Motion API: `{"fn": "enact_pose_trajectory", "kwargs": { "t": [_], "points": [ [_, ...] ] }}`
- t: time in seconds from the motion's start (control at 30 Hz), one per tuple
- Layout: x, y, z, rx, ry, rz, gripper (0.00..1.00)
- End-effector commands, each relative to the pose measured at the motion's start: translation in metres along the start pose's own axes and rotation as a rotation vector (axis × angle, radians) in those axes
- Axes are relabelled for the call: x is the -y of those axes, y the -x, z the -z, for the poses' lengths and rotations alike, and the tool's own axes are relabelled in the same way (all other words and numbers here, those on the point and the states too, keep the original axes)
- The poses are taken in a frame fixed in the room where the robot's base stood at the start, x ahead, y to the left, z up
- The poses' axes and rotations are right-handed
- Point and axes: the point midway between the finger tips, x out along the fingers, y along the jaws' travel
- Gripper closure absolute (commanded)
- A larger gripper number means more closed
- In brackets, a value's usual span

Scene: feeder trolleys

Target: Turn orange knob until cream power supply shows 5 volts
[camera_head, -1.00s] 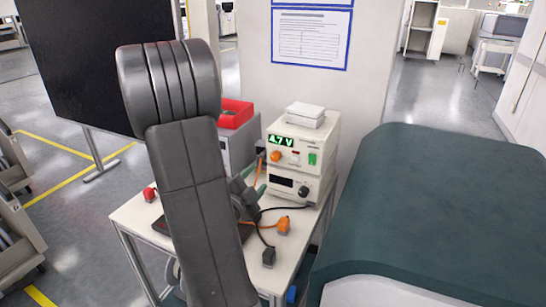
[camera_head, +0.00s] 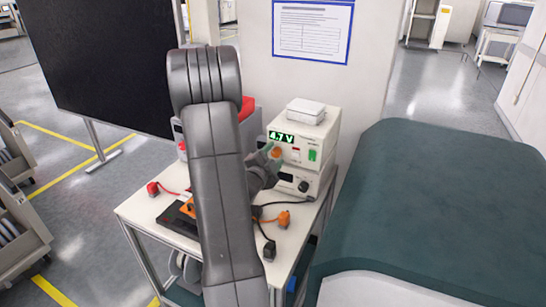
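The cream power supply (camera_head: 324,141) stands on top of a second cream unit at the back of the white table. Its green display (camera_head: 281,137) reads 4.7 V. The orange knob (camera_head: 276,152) shows below the left part of the display. My gripper (camera_head: 270,152) is at the knob, with a greenish finger beside it on the left. My arm hides much of the gripper, so I cannot tell whether the fingers are shut on the knob.
The lower unit (camera_head: 318,181) has a dark knob. Orange and black plugs (camera_head: 284,218) with cables lie on the white table (camera_head: 297,240). A red plug (camera_head: 153,188) lies at the left. A dark green-topped block (camera_head: 440,190) stands close on the right.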

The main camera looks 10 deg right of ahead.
Motion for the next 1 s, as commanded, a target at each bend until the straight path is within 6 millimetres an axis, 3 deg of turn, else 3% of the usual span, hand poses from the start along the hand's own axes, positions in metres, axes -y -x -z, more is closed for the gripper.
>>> {"fn": "enact_pose_trajectory", "kwargs": {
  "t": [0.03, 0.23, 1.0],
  "points": [
    [0.0, 0.0002, 0.0, 0.0, 0.0, 0.0, 0.57],
    [0.0, 0.0003, -0.0001, 0.0, 0.0, 0.0, 0.94],
    [-0.0004, 0.0007, 0.0, 0.001, -0.095, -0.001, 0.94]
  ]
}}
